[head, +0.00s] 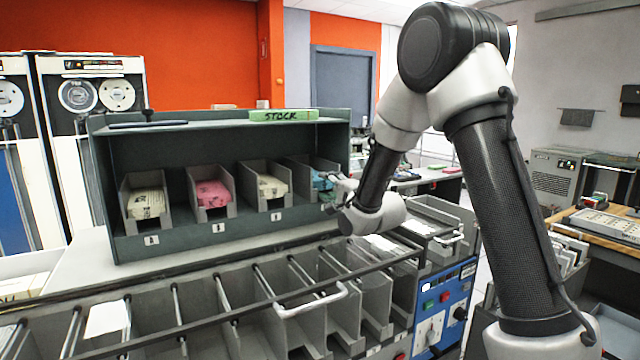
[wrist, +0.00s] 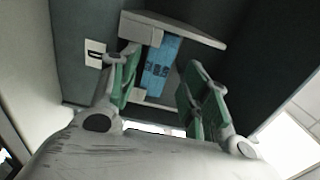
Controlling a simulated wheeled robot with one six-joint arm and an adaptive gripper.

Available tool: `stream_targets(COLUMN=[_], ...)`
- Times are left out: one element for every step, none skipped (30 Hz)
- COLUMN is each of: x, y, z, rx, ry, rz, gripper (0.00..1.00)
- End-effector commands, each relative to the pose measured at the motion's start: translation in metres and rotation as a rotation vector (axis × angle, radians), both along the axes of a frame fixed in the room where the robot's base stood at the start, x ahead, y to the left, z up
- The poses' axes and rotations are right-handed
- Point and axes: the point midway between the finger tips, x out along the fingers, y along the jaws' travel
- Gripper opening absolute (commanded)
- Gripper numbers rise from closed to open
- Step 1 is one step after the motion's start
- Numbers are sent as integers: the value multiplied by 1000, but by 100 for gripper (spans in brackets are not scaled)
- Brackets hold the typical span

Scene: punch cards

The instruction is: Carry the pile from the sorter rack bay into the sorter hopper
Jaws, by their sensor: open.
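A dark grey rack (head: 230,240) holds a row of bays with card piles. The rightmost bay (head: 296,172) holds a blue pile (head: 322,182), partly hidden by my gripper in the head view. My gripper (head: 338,188) is at the front of this bay. In the wrist view the blue pile (wrist: 162,68) lies between the bay's light walls, and my open gripper (wrist: 162,85) has one green-padded finger to each side of it. I cannot tell whether the fingers touch it. A grey open-topped part (head: 440,212) at the sorter's right end looks like the hopper.
Other bays hold a cream pile (head: 147,203), a pink pile (head: 213,193) and another cream pile (head: 271,187). A green STOCK binder (head: 284,115) lies on the rack's top. Sorter pockets with rods and a rail handle (head: 310,302) run below the rack.

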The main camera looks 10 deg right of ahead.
Motion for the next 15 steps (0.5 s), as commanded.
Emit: stream_targets(x=[6,9,13,16,19,23,27,29,33,36,39,42,44,46,48], y=[2,3,5,6,7,8,9,10,11,12,13,14,15,16,16], z=[0,-1,0,0,0,0,0,-1,0,0,0,0,0,0,-1], rx=[0,0,0,0,0,0,0,0,0,0,0,0,0,0,0], ry=[0,1,1,0,0,0,0,1,0,0,0,0,0,0,1], rz=[1,1,1,1,1,1,1,1,1,1,1,1,1,1,1], gripper=[46,46,46,46,46,46,46,46,46,46,46,46,46,46,46])
